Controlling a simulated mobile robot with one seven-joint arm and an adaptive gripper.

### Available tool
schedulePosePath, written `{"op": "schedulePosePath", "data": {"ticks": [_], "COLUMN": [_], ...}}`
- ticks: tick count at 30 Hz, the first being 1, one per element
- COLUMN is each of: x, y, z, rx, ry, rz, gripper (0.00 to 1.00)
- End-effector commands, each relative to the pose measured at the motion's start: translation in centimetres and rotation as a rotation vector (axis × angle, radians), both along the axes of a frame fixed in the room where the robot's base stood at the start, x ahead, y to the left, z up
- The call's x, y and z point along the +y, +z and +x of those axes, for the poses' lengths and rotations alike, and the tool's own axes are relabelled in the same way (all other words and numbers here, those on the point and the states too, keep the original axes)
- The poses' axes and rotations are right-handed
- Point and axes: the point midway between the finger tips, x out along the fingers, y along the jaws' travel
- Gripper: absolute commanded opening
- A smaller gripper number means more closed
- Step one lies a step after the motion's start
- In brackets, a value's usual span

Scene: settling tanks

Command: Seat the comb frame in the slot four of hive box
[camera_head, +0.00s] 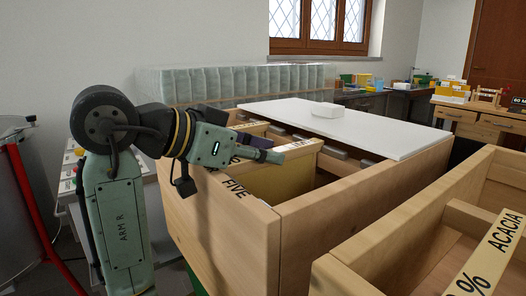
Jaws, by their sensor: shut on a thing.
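The hive box (225,232) is a large open wooden box in the middle of the view. The word FIVE is printed on its near left edge, with another label partly hidden behind my gripper. The comb frame (282,183) shows as a yellowish panel under a pale wooden top bar, at the left part of the box opening. Its lower part is hidden by the box wall. My gripper (268,152) is over that end of the box, its dark fingers shut at the frame's top bar. I cannot tell how deep the frame sits or in which slot.
A white board (345,128) covers the back of the box, with a small white block (326,110) on it. Another wooden box with an ACACIA label (492,252) stands at the front right. A row of clear jars (235,82) stands behind. A red frame (42,215) is at far left.

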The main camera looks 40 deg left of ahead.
Motion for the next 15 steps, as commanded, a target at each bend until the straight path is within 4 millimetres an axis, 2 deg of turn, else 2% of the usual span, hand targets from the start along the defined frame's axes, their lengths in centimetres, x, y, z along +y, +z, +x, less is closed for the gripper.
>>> {"op": "schedulePosePath", "data": {"ticks": [1,2,12,15], "x": [-0.02,-0.02,0.0,0.0], "y": [-0.05,-0.03,-0.04,-0.05], "z": [-0.01,-0.02,-0.01,0.0], "rx": [-0.004,-0.004,-0.001,-0.001], "ry": [0.001,0.001,0.0,0.0], "rz": [0.0,0.0,0.0,0.0], "gripper": [0.0,0.22,0.45,0.45]}}
